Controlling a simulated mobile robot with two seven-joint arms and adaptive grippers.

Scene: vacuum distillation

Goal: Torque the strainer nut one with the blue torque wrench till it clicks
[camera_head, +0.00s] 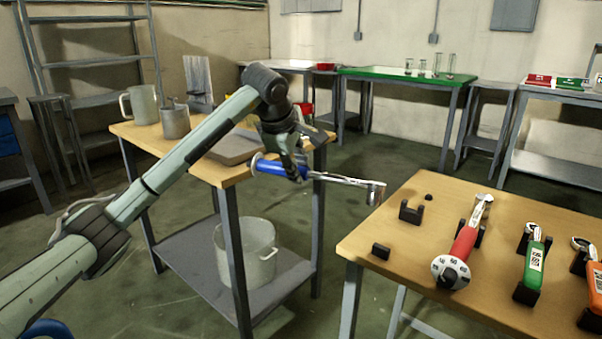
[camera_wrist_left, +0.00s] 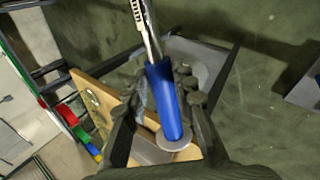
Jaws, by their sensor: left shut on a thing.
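My left gripper (camera_head: 297,168) is shut on the blue handle of the blue torque wrench (camera_head: 335,179). The wrench lies about level, its silver head pointing right, over the gap between the two wooden tables. In the left wrist view the blue torque wrench (camera_wrist_left: 163,100) sits between the fingers of the left gripper (camera_wrist_left: 160,105), its shaft running to the top edge. The strainer nut one cannot be made out in either view. My right gripper is not in view.
The right table (camera_head: 400,235) holds a red torque wrench (camera_head: 465,245), a green-handled one (camera_head: 532,265), an orange-handled one and an empty black holder (camera_head: 411,211). The left table (camera_head: 228,178) bears metal pots (camera_head: 143,104); a large pot (camera_head: 246,250) stands on its lower shelf.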

